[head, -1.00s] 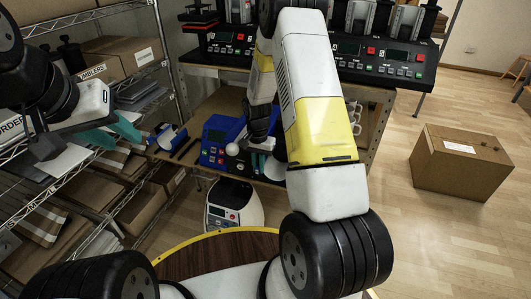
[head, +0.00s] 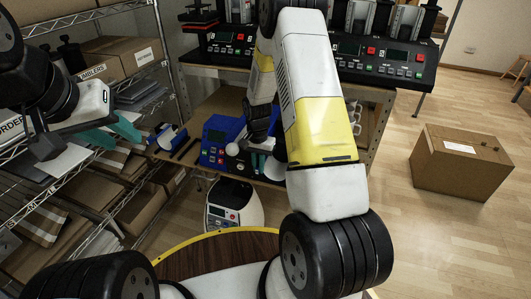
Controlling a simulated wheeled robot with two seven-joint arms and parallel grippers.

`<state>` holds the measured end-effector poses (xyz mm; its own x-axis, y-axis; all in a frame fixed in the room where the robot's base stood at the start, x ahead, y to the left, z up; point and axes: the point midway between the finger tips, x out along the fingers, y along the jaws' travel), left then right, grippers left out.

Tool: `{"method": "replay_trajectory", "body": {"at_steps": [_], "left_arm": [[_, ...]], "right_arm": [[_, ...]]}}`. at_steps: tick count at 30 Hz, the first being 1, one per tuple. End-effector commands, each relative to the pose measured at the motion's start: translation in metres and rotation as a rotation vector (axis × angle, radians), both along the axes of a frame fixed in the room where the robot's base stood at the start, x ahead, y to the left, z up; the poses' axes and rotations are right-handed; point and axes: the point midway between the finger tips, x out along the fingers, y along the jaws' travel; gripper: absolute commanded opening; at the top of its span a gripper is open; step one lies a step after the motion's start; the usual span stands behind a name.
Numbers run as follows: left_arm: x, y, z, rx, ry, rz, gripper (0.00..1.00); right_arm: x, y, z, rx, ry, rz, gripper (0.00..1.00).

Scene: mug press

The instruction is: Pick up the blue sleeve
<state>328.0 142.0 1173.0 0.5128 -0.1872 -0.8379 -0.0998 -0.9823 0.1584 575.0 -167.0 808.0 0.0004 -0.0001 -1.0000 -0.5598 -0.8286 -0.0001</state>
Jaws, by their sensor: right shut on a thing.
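A blue curved piece, which looks like the blue sleeve (head: 163,135), lies at the left end of the wooden bench, with white beside it. My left gripper (head: 112,134) has teal fingers spread apart and empty, in front of the shelving, left of the blue piece. My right gripper (head: 260,158) is low beside the blue press and mostly covered by my own arm. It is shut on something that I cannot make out. The blue press (head: 213,147) stands on the bench, with a white round part at its right.
Wire shelving with cartons (head: 132,52) and grey stacks fills the left side. Black machines with displays (head: 385,60) stand on the upper level. A cardboard box (head: 460,165) sits on the floor at right, with open floor around it.

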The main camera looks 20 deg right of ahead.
Motion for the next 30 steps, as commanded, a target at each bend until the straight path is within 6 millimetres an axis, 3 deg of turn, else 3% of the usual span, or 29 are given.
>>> {"method": "replay_trajectory", "body": {"at_steps": [17,23,30], "left_arm": [[0.0,0.0,0.0,0.0,0.0,0.0,0.36],[0.0,0.0,0.0,0.0,0.0,0.0,0.36],[0.0,0.0,0.0,0.0,0.0,0.0,0.36]], "right_arm": [[0.001,0.0,0.008,-0.001,-0.003,0.0,0.0],[0.001,0.0,0.032,0.0,-0.005,0.0,0.0],[0.002,0.0,0.078,0.0,-0.006,0.0,0.0]]}}
